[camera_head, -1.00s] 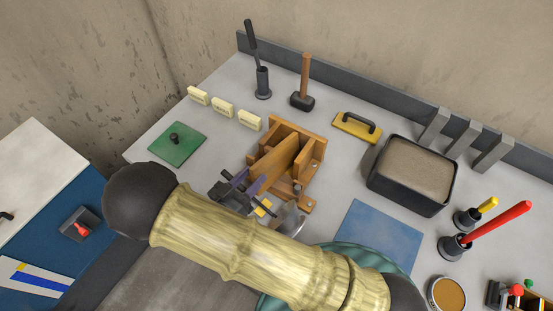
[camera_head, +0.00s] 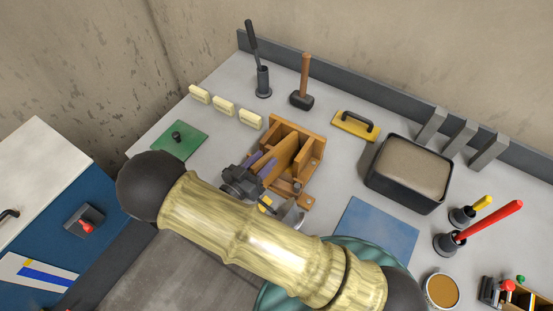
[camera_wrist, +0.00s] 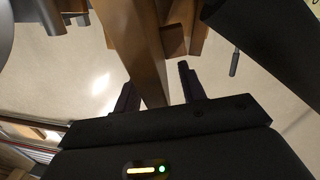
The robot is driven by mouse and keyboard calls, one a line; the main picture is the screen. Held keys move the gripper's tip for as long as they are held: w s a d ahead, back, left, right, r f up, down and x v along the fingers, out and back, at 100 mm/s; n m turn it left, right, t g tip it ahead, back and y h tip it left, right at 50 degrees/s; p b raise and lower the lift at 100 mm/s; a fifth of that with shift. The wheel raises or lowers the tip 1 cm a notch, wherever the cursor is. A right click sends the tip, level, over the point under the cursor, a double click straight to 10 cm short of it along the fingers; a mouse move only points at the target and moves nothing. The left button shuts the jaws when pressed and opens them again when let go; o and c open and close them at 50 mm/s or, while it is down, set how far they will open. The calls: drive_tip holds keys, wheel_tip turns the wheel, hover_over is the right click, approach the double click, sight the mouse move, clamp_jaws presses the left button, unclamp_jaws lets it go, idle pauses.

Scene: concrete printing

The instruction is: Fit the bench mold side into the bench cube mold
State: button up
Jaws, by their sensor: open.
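The bench cube mold (camera_head: 313,145) is a brown wooden frame on the bench, seen in the middle of the head view. A flat wooden board, apparently the bench mold side (camera_head: 283,152), stands within its outline; I cannot tell whether it is fully seated. My gripper (camera_head: 264,161) is at the near left edge of the mold, with its dark purple fingers open. In the wrist view the board (camera_wrist: 140,50) runs between the two fingers of my gripper (camera_wrist: 157,80), with gaps visible beside it. My arm hides part of the mold's near side.
A black tub of grey material (camera_head: 410,170) and a blue mat (camera_head: 380,228) lie right of the mold. A yellow float (camera_head: 356,124), a mallet (camera_head: 303,85) and several cream blocks (camera_head: 224,106) stand behind it. A green plate (camera_head: 180,140) lies left.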

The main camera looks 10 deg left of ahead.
clamp_jaws()
drive_tip(key=shift+r, duration=0.15)
idle(0.4)
wheel_tip(320, 180, up, 18)
drive_tip(key=b, duration=0.1)
drive_tip(key=shift+b, duration=0.35)
drive_tip(key=shift+f, duration=0.2)
idle(0.4)
